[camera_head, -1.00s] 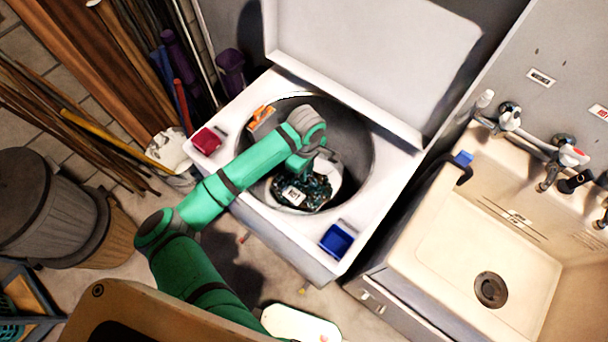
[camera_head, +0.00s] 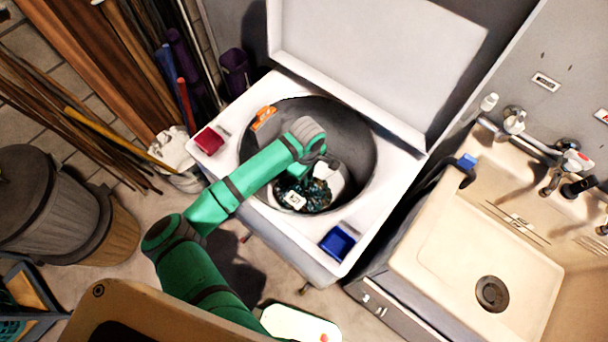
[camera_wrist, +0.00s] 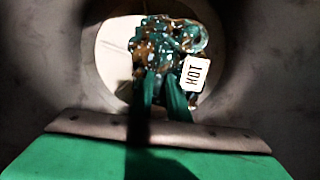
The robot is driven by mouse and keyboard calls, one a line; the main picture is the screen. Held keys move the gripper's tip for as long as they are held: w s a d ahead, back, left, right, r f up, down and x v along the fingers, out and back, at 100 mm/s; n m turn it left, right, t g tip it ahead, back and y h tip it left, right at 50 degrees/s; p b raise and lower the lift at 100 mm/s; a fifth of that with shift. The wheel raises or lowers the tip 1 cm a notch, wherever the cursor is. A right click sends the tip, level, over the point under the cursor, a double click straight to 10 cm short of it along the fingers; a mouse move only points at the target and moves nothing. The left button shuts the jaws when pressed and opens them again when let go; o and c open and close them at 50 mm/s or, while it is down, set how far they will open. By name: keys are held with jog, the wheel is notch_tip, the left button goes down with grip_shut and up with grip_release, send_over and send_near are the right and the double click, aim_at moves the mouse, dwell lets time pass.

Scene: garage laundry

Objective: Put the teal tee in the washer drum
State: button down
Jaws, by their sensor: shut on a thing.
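The teal tee (camera_head: 318,197) is a crumpled teal and brown patterned bundle inside the open washer drum (camera_head: 355,130). My gripper reaches down into the drum from above; my wrist hides its fingertips in the head view. In the wrist view, my gripper's two green fingers (camera_wrist: 163,90) are shut on the near side of the tee (camera_wrist: 155,48). A pale round surface (camera_wrist: 112,55) lies behind the bundle. I cannot tell whether the tee touches the drum's bottom.
The raised washer lid (camera_head: 375,60) stands behind the opening. An orange item (camera_head: 263,118) is at the drum's left rim. A red box (camera_head: 208,141) and a blue box (camera_head: 337,242) sit on the washer top. A beige sink (camera_head: 455,240) is to the right.

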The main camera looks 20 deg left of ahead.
jog(key=c, duration=1.7)
grip_release()
jog(key=shift+d, duration=0.25)
jog(key=shift+a, duration=0.1)
jog(key=shift+r, duration=0.15)
notch_tip(320, 180, up, 13)
jog(key=shift+f, duration=0.1)
